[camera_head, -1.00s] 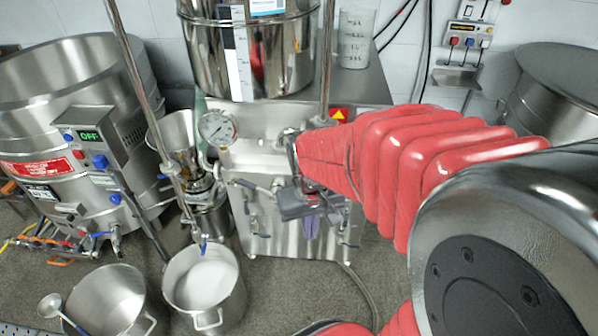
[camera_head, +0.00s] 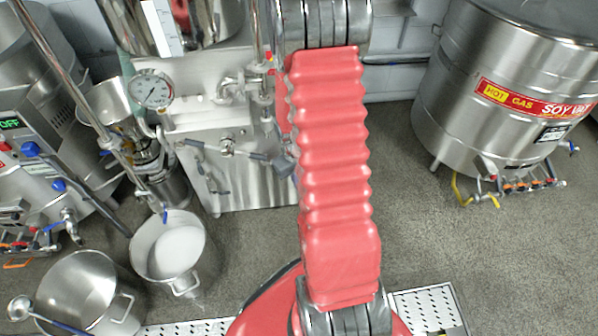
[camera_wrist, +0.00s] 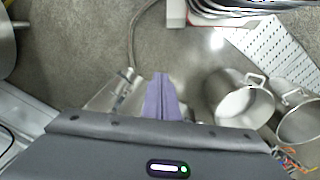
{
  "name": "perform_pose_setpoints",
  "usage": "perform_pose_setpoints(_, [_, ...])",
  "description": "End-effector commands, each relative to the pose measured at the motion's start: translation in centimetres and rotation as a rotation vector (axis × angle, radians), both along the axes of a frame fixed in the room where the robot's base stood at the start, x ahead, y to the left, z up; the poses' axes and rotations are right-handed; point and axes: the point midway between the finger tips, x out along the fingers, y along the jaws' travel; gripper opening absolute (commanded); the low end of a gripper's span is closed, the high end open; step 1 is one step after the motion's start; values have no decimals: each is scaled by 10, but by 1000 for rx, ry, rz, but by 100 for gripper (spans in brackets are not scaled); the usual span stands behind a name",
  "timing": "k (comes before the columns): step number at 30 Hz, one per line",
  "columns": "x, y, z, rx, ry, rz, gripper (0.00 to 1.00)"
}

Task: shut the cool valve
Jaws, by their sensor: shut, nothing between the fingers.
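My gripper (camera_wrist: 161,98) shows in the wrist view as two purple fingers closed together, with nothing between them. It is not visible in the head view, where my red arm rises out of the top. The steel mill cabinet (camera_head: 250,188) carries several valve fittings on its front, including a lever valve (camera_head: 228,146) and a dark-handled lever (camera_head: 272,164) beside my arm. I cannot read which is the cool valve. In the wrist view, a steel fitting (camera_wrist: 125,82) lies left of the fingers; contact is not visible.
A pressure gauge (camera_head: 151,90) stands above the cabinet. A pot of white liquid (camera_head: 178,250) and an empty pot (camera_head: 88,292) stand on the floor at left. A soy vat (camera_head: 505,90) stands at right. Open floor lies between cabinet and vat.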

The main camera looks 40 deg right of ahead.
Motion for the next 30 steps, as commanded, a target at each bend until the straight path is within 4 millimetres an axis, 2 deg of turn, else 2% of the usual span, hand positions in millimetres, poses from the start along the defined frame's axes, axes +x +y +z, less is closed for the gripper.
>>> perform_pose_setpoints(1, [-1,-6,-15,2,0,11,0])
perform_pose_setpoints(9, [0,-37,-90,-9,-44,101,0])
perform_pose_setpoints(18, [-2,-61,-173,-34,-125,221,0])
perform_pose_setpoints(30, [-5,-71,-276,-111,-295,431,0])
